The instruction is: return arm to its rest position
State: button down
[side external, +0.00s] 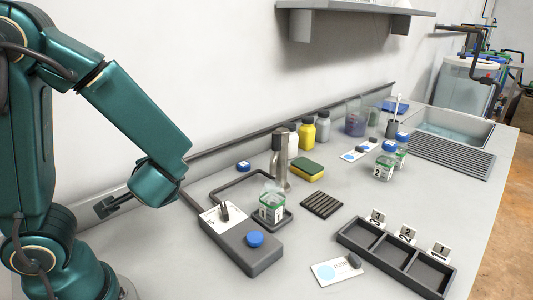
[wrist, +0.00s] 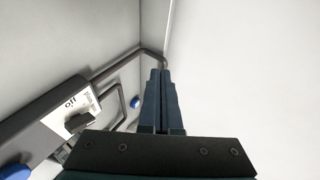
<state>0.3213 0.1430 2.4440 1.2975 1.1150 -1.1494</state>
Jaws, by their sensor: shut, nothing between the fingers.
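My gripper (side external: 104,207) hangs off my teal arm at the left of the side view, close to the back wall and left of the grey control box. In the wrist view my gripper (wrist: 160,73) has its two fingers together, with nothing between them. No task object is near the fingertips. My arm is bent, with its forearm sloping down to the right and the wrist turned back to the left.
The grey box (side external: 251,258) has a lever and a blue button. A jar marked 1 (side external: 271,208) stands on a small base beside it. A three-slot tray (side external: 386,258), bottles, a sponge (side external: 307,169) and a sink (side external: 451,128) are to the right. A shelf (side external: 350,9) hangs above.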

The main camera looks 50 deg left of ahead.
jog(key=s+d+f+n+g+h, duration=0.3)
jog(key=s+n, duration=0.1)
jog(key=s, duration=0.1)
jog(key=d+r+m+t+h, duration=0.1)
jog(key=d+r+t+h, duration=0.1)
jog(key=d, duration=0.4)
jog(key=w+d+r+m+t+h, duration=0.1)
jog(key=d+r+t+h, duration=0.1)
jog(key=d+r+h, duration=0.3)
jog(key=shift+d+h, duration=0.6)
jog(key=shift+d, duration=0.35)
